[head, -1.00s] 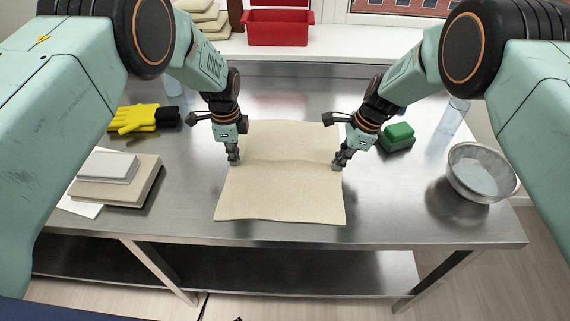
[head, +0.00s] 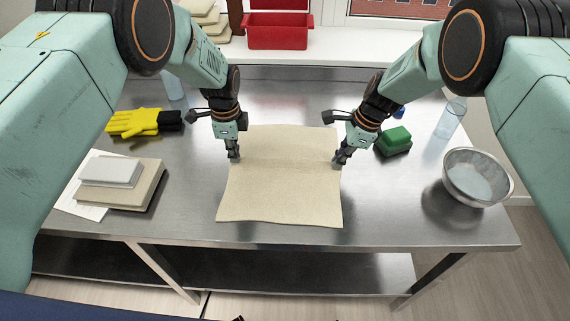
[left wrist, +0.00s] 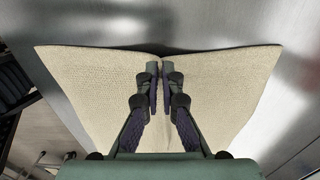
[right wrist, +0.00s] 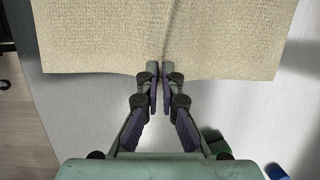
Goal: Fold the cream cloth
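The cream cloth (head: 280,195) lies spread on the steel table, roughly square, with a faint crosswise crease between the grippers. My left gripper (head: 234,158) is at the cloth's left edge and my right gripper (head: 340,160) at its right edge, both above its middle in the head view. In the left wrist view the fingertips (left wrist: 158,72) are closed together on the cloth's edge, which puckers there. In the right wrist view the fingertips (right wrist: 158,74) are likewise closed at the edge, with a crease running away from them.
On the steel table (head: 300,232), yellow gloves (head: 135,122) and stacked books or boxes (head: 125,180) lie left. A green block (head: 396,140), a clear glass (head: 450,118) and a metal bowl (head: 477,180) stand right. A red bin (head: 278,30) is behind. The table's front strip is clear.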

